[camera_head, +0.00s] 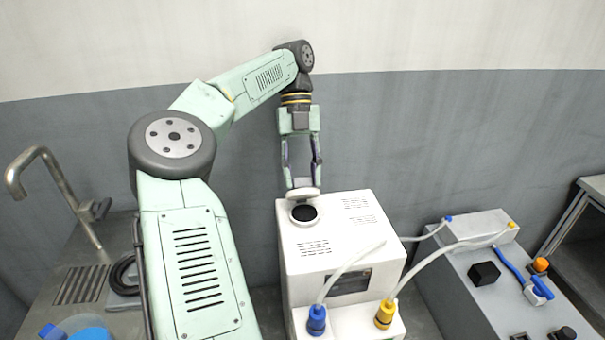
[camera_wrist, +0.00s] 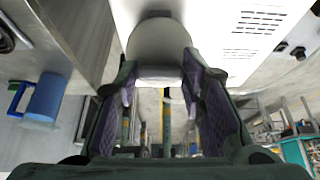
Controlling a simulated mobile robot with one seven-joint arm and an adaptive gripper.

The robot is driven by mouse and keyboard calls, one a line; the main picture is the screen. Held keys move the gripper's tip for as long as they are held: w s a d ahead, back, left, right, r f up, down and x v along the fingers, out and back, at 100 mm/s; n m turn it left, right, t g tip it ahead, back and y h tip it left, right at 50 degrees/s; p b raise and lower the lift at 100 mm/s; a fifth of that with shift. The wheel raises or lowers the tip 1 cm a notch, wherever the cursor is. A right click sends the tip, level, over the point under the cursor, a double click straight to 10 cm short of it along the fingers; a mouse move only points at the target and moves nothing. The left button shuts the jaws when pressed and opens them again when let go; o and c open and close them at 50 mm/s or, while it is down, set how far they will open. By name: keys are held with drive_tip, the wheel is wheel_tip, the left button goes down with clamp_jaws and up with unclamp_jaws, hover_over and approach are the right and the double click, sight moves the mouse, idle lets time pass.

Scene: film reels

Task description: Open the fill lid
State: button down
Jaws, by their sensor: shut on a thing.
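The white fill lid (camera_head: 303,193) is up off the round dark fill opening (camera_head: 304,213) in the top of the white machine (camera_head: 335,275). The lid sits just behind and above the opening, which shows bare. My gripper (camera_head: 303,183) comes down from above and is shut on the lid. In the wrist view the lid (camera_wrist: 158,42) is a pale rounded disc between the fingertips of my gripper (camera_wrist: 158,82). Whether the lid is joined to the machine by a hinge cannot be seen.
White hoses run from a blue fitting (camera_head: 316,320) and a yellow fitting (camera_head: 385,314) on the machine's front to a grey unit (camera_head: 490,270) at right. A steel sink with a tap (camera_head: 45,170) stands at left. A grey wall is behind.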

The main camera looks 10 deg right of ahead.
drive_tip(key=shift+w, duration=0.15)
idle(0.4)
drive_tip(key=c, duration=1)
unclamp_jaws()
drive_tip(key=shift+c, duration=0.2)
drive_tip(key=shift+s, duration=0.2)
